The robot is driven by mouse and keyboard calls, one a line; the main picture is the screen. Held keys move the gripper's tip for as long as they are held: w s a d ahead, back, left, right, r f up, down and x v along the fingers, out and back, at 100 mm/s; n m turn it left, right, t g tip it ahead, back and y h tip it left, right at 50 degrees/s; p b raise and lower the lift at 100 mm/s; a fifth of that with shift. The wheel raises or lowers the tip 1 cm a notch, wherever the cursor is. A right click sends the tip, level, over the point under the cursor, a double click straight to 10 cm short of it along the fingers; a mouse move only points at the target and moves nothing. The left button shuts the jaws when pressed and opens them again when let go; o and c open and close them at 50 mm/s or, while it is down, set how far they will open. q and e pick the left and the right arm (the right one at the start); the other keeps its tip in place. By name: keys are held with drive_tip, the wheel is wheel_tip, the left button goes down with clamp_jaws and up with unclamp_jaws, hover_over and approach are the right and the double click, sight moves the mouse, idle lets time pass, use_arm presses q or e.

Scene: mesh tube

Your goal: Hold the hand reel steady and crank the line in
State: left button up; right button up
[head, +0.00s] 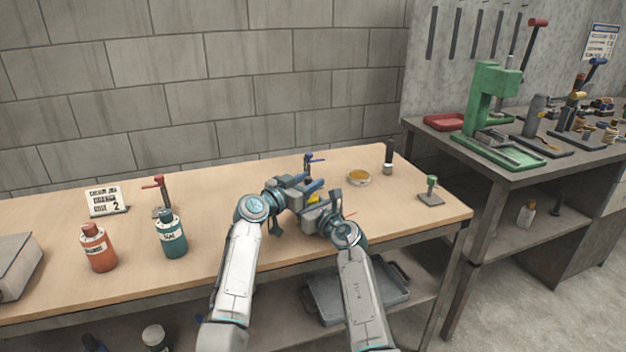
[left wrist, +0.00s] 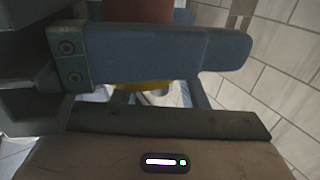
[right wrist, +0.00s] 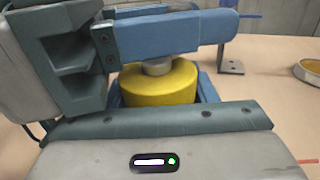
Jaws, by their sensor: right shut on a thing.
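The yellow drum of the hand reel (right wrist: 160,84) shows in the right wrist view, with a short grey post on top. In the head view only a small yellow part (head: 314,198) shows between my grippers. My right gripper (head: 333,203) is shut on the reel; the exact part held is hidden. My left gripper (head: 314,186) is close beside it, just above and left. In the left wrist view its blue finger crosses in front of a red-brown piece (left wrist: 137,11), with yellow below it. I cannot tell whether the left jaws are closed. No line is clearly visible.
An orange bottle (head: 98,250), a teal bottle (head: 172,238) and a red-handled clamp (head: 160,190) stand left. A blue-handled clamp (head: 308,164) is behind my grippers. A round yellow-filled dish (head: 359,178), dark cylinder (head: 388,158) and green-topped clamp (head: 431,190) stand right.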

use_arm(q)
drive_tip(key=shift+x, duration=1)
clamp_jaws()
drive_tip(key=shift+d+m+g+h, duration=0.1)
drive_tip(key=shift+m+g+h, duration=0.3)
drive_tip(key=shift+g+h, duration=0.1)
drive_tip(key=m+g+h, duration=0.1)
drive_tip(key=m+g, duration=0.1)
drive_tip(key=g, duration=0.1)
drive_tip(key=s+d+m+g+h, duration=0.1)
drive_tip(key=m+g+h, duration=0.1)
drive_tip(key=g, duration=0.1)
drive_tip(key=d+m+g+h, duration=0.1)
drive_tip(key=m+g, duration=0.1)
drive_tip(key=g, duration=0.1)
drive_tip(key=shift+s+f+m+h, duration=0.1)
drive_tip(key=shift+s+m+h, duration=0.2)
drive_tip(key=shift+s, duration=0.1)
drive_tip(key=shift+s+g, duration=0.15)
drive_tip(key=shift+g, duration=0.15)
